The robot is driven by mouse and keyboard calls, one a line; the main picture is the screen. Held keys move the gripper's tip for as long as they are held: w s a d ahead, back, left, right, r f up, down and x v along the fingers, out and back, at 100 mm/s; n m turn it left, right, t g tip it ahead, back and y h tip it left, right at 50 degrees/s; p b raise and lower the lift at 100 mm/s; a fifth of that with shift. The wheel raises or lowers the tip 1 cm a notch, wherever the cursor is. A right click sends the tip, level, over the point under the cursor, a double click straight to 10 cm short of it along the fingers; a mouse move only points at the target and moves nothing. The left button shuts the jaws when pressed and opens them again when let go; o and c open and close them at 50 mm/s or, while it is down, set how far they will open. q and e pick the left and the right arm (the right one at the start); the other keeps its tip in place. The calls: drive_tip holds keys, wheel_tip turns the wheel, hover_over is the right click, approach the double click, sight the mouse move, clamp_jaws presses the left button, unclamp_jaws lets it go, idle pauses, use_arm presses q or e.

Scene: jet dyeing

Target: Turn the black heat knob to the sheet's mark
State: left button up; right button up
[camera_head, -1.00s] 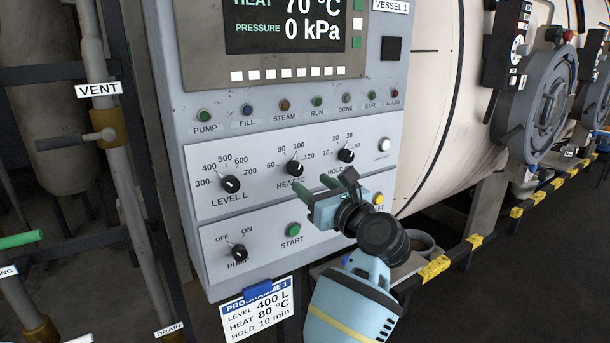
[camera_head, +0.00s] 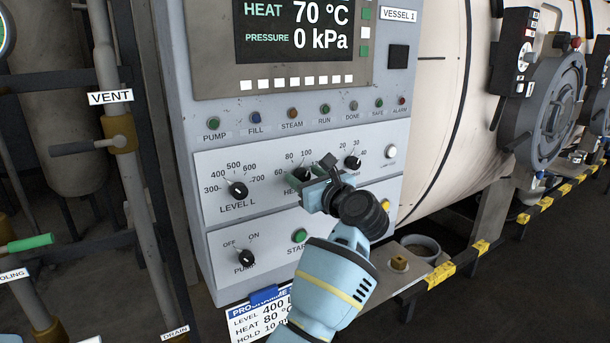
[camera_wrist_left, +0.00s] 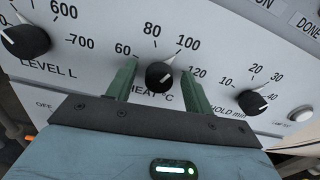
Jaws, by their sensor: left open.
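The black heat knob (camera_head: 306,174) is on the grey control panel, partly hidden by my left gripper in the head view. In the left wrist view the heat knob (camera_wrist_left: 160,76) shows clearly, its white pointer tilted up and right toward 100. My left gripper (camera_head: 308,181) is open, with one green finger on each side of the knob. I cannot tell whether the fingers touch it. The programme sheet (camera_head: 250,318) hangs below the panel and reads level 400 L and heat 80 °C; my arm covers its right part. My right gripper is not in view.
The level knob (camera_head: 238,190) is left of the heat knob and the hold knob (camera_head: 353,163) is right of it. The pump knob (camera_head: 244,258) and green start button (camera_head: 299,236) are below. The display (camera_head: 300,30) reads heat 70 °C, pressure 0 kPa.

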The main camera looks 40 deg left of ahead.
use_arm(q)
drive_tip(key=shift+a, duration=0.25)
